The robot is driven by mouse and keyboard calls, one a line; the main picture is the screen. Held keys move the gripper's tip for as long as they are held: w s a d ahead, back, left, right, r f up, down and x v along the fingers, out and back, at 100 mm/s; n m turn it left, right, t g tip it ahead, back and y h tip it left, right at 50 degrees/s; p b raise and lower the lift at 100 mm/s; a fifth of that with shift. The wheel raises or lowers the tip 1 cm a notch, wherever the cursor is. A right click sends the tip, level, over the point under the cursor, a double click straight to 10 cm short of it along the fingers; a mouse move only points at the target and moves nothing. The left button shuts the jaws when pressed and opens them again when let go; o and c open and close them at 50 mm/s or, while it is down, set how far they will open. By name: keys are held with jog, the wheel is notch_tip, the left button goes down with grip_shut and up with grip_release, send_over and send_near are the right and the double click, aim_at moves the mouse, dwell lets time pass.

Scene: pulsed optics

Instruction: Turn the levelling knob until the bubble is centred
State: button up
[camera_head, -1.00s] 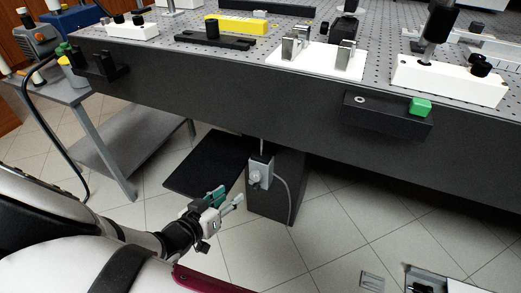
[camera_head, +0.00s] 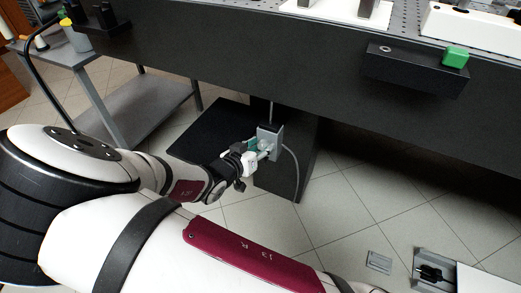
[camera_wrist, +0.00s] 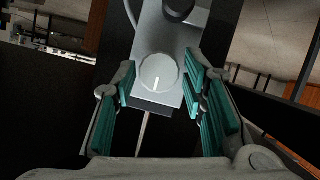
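The levelling knob (camera_wrist: 158,72) is a pale round dial with a white mark, on the face of a grey box (camera_wrist: 152,30). In the head view the grey box (camera_head: 276,137) is on the dark leg under the table, and my gripper covers most of the knob. My gripper (camera_head: 262,150) is at the box's front; in the wrist view my gripper (camera_wrist: 158,88) is open, with one teal-padded finger on each side of the knob. Gaps show between pads and knob, so it is not clamped. I cannot make out a bubble.
The dark optical table (camera_head: 215,55) overhangs the box. A black housing (camera_head: 415,72) on its front edge carries a green block (camera_head: 455,57) and a small ring (camera_head: 385,48). A cable (camera_head: 295,170) hangs beside the leg. A grey trolley (camera_head: 140,105) stands left.

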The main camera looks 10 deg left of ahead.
jog(key=shift+w, duration=0.1)
jog(key=c, duration=0.9)
